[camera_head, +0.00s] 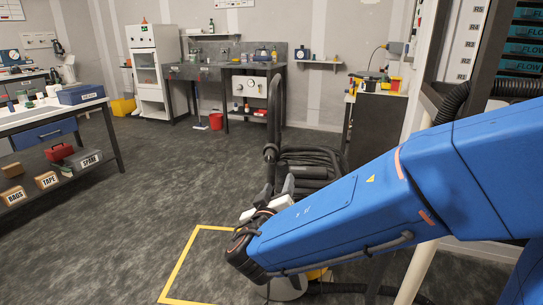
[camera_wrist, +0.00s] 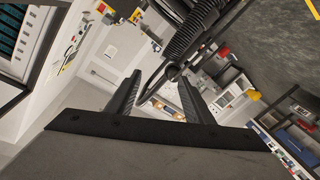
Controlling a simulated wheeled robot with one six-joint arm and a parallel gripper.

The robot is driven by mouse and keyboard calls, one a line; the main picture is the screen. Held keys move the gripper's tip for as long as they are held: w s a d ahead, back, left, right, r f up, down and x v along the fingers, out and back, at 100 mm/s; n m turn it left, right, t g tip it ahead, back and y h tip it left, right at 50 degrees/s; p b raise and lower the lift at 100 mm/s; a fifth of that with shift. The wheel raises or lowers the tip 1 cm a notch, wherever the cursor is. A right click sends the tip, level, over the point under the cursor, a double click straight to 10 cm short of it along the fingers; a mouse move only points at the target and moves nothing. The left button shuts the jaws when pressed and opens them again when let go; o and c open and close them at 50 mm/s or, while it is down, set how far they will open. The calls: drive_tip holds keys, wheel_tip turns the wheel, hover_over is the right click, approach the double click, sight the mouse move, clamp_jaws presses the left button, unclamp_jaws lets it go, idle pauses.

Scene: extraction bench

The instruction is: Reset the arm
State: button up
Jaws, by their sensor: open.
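My blue arm reaches in from the right in the head view, over the grey floor. In that view my gripper (camera_head: 280,190) is partly hidden behind the arm's end, with its finger tips pointing away. In the wrist view my gripper (camera_wrist: 158,88) shows two black fingers standing apart with nothing between them. The room is seen tilted behind them.
A yellow floor outline (camera_head: 190,250) lies below the arm's end. Coiled black hose (camera_head: 310,165) stands just beyond it. The middle floor is clear.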

drive_tip(key=s+d+f+m+g+h, duration=0.1)
drive_tip(key=s+d+g+h, duration=0.15)
drive_tip(key=d, duration=0.65)
drive_tip(key=s+d+f+m+g+h, duration=0.1)
drive_tip(key=s+d+m+g, duration=0.15)
drive_tip(key=d, duration=0.65)
drive_tip(key=s+d+f+m+g+h, duration=0.15)
drive_tip(key=d+g, duration=0.25)
drive_tip(key=d, duration=0.5)
drive_tip(key=s+d+f+g+y, duration=0.1)
drive_tip(key=s+d+f+g, duration=0.15)
drive_tip(key=s, duration=0.25)
drive_tip(key=s+d+f+g+y, duration=0.1)
drive_tip(key=s+d, duration=0.2)
drive_tip(key=s, duration=0.2)
drive_tip(key=s+a+y, duration=0.3)
drive_tip(key=s+y, duration=0.3)
drive_tip(key=s, duration=0.3)
drive_tip(key=shift+a+f, duration=0.2)
drive_tip(key=shift+f, duration=0.1)
drive_tip(key=shift+s, duration=0.1)
